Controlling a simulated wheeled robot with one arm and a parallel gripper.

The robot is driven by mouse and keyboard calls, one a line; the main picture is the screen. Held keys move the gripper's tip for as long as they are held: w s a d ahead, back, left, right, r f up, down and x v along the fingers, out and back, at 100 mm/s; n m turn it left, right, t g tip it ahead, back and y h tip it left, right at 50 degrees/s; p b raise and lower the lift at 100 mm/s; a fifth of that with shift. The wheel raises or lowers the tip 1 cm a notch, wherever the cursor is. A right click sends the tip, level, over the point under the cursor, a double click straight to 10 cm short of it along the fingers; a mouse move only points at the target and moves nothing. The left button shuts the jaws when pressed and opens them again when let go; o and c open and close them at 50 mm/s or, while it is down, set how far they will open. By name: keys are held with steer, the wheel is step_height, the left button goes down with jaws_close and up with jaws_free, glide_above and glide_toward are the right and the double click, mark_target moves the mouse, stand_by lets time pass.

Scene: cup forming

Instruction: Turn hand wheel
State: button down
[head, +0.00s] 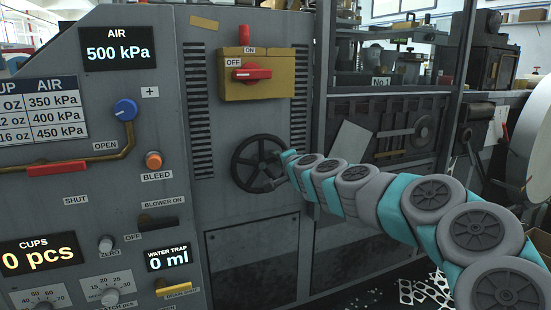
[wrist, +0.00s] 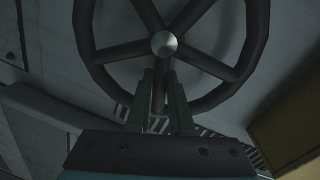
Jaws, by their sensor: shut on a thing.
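A dark hand wheel (head: 239,152) with several spokes is mounted on the grey machine panel, below the yellow switch box. It also shows in the wrist view (wrist: 125,52), with a round metal hub at its centre. My arm reaches in from the right, and my gripper (head: 279,170) is at the wheel's lower right side in the head view. In the wrist view my gripper (wrist: 162,90) has its two fingers close on either side of a spoke below the hub, shut on the wheel. The fingertips partly hide that spoke.
The yellow switch box (head: 266,90) with a red handle (head: 252,73) is above the wheel. A blue knob (head: 125,109), an orange bleed button (head: 153,160) and a 500 kPa air display (head: 119,48) are to the left. A dark frame post (head: 323,130) stands right of the wheel.

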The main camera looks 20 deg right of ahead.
steer(key=c, duration=0.8)
jaws_free()
steer(key=shift+s+d+r, duration=0.1)
steer(key=shift+s+r, duration=0.05)
steer(key=shift+s, duration=1.15)
steer(key=shift+s+r, duration=0.15)
steer(key=shift+s, duration=1.15)
steer(key=shift+s+d+r, duration=0.1)
steer(key=shift+s+r, duration=0.05)
steer(key=shift+s, duration=1.15)
